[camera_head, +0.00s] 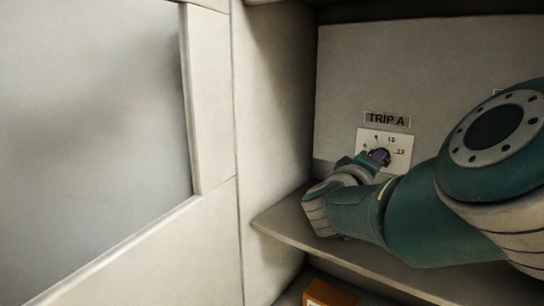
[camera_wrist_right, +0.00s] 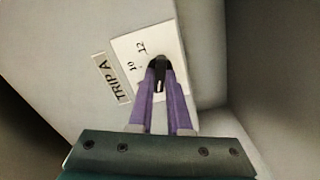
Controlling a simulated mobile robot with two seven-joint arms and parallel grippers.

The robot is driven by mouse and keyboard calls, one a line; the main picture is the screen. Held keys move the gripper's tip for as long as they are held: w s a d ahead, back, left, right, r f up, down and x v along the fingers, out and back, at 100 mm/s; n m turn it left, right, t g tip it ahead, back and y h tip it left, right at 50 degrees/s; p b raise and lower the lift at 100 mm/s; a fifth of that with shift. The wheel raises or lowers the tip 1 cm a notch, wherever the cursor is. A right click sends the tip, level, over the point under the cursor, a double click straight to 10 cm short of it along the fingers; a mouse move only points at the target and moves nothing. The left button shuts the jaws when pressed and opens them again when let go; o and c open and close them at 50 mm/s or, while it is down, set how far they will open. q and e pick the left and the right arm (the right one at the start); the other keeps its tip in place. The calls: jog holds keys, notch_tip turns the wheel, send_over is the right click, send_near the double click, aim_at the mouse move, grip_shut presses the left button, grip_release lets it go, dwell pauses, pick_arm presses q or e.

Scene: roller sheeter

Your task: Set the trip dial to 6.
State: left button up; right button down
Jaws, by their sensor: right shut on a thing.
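The trip dial (camera_wrist_right: 160,64) is a small black knob on a white scale plate (camera_head: 368,137) under a "TRIP A" label (camera_head: 387,119). The numbers 10 and 12 are readable on the plate in both views; smaller marks to their left in the head view are hard to read. My right gripper (camera_wrist_right: 160,76) is shut on the knob, with a purple finger on each side of it. A pale mark shows on the knob between the fingers; I cannot tell which number it points to. In the head view my gripper (camera_head: 378,157) hides most of the dial. My left gripper is out of view.
The plate sits on a grey back panel (camera_head: 340,80) inside a recess. A shelf (camera_head: 280,222) runs below my right arm, and a side wall (camera_head: 275,120) stands to the left. An orange-brown box (camera_head: 328,293) lies under the shelf.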

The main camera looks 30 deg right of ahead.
jog(key=c, duration=0.9)
grip_release()
jog(key=shift+o, duration=0.2)
jog(key=p+v, duration=0.5)
jog(key=v, duration=0.5)
jog(key=shift+d, duration=0.1)
